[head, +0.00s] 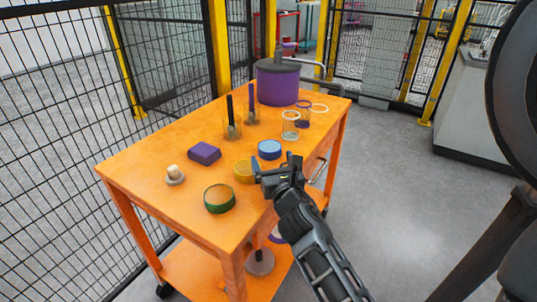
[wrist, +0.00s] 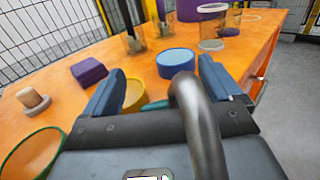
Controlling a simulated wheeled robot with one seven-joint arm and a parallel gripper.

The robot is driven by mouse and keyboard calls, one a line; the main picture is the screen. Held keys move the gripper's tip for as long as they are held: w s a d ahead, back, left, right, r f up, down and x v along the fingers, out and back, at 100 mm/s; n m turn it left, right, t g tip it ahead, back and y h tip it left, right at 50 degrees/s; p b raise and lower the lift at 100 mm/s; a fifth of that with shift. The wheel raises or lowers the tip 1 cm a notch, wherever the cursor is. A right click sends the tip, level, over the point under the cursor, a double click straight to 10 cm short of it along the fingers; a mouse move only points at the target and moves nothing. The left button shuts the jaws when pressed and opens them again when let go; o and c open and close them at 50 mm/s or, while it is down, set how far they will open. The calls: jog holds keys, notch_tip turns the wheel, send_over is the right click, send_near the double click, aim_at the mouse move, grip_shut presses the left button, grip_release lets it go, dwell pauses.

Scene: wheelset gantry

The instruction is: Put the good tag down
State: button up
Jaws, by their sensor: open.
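My gripper (head: 273,168) is above the orange cart's near right edge, its jaws apart; it also shows in the wrist view (wrist: 162,78). A small teal piece (wrist: 156,105) shows low between the fingers, partly hidden by a curved grey bar. I cannot tell whether it is the good tag, or whether it touches the table. No other thing can be made out as a tag. A yellow round dish (head: 243,171) stands just left of my gripper, and a blue round tin (head: 269,149) just beyond it.
The orange cart (head: 140,187) also carries a green-rimmed round dish (head: 219,199), a purple block (head: 204,153), a pale knob on a grey disc (head: 174,175), dark upright rods in clear cups, glass jars and a purple drum (head: 278,84). Mesh fencing stands behind. Bare tabletop shows at front left.

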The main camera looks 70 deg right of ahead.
jog(key=shift+b+v, duration=0.3)
jog(key=shift+v, duration=1.55)
jog(key=shift+o, duration=0.8)
jog(key=shift+s+a+f, duration=0.1)
jog(key=shift+s+a, duration=0.05)
jog(key=shift+a, duration=0.25)
jog(key=b+v, duration=0.3)
jog(key=v, duration=0.4)
